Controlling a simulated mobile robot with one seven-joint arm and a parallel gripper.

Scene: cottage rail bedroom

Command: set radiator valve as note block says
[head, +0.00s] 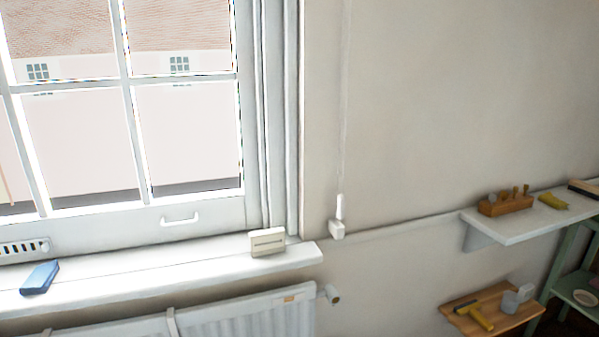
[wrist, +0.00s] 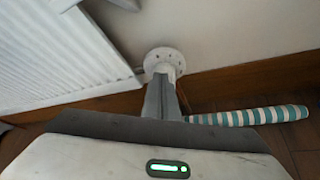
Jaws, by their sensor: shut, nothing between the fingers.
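A cream note block (head: 268,242) stands on the windowsill near its right end. It has faint lines on its face, too small to read. My gripper does not show in the head view.
The radiator's ribbed panel (wrist: 55,55) is close on the left in the wrist view. A teal-and-white striped roll (wrist: 250,116) lies at the right by the skirting board. A blue box (head: 40,278) lies on the sill (head: 150,277). Shelves (head: 530,222) hold small items at the right.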

